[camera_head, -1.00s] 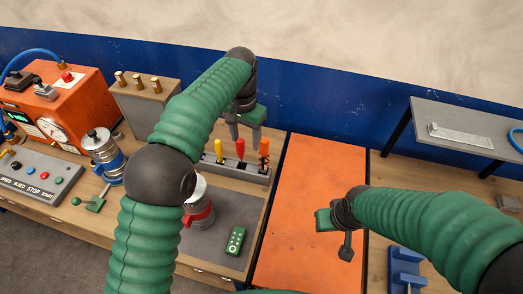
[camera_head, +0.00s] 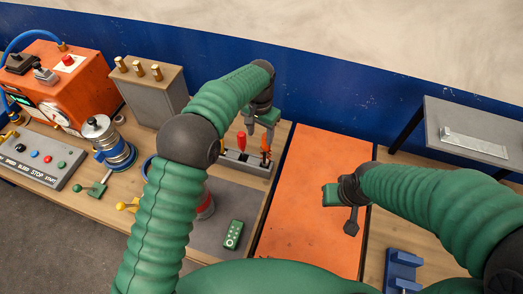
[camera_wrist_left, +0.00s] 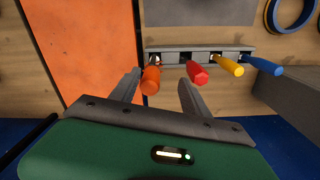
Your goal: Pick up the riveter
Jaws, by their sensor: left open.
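The tool that seems to be the riveter has an orange handle (camera_head: 266,142) and stands upright in the right end of a grey rack (camera_head: 247,164). In the left wrist view its orange handle (camera_wrist_left: 151,80) shows between my left gripper's fingers, nearer the left one. My left gripper (camera_head: 260,128) is open above the rack's right end, with nothing held. A red handle (camera_wrist_left: 197,73) is just beyond the right finger. My right gripper (camera_head: 341,205) hangs over the orange panel, away from the rack; its finger opening is unclear.
Yellow (camera_wrist_left: 228,65) and blue (camera_wrist_left: 262,66) handles stand farther along the rack. A green remote (camera_head: 233,234) lies on the grey mat. The orange panel (camera_head: 310,170) is clear beside the rack. A grey shelf (camera_head: 468,125) stands at right.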

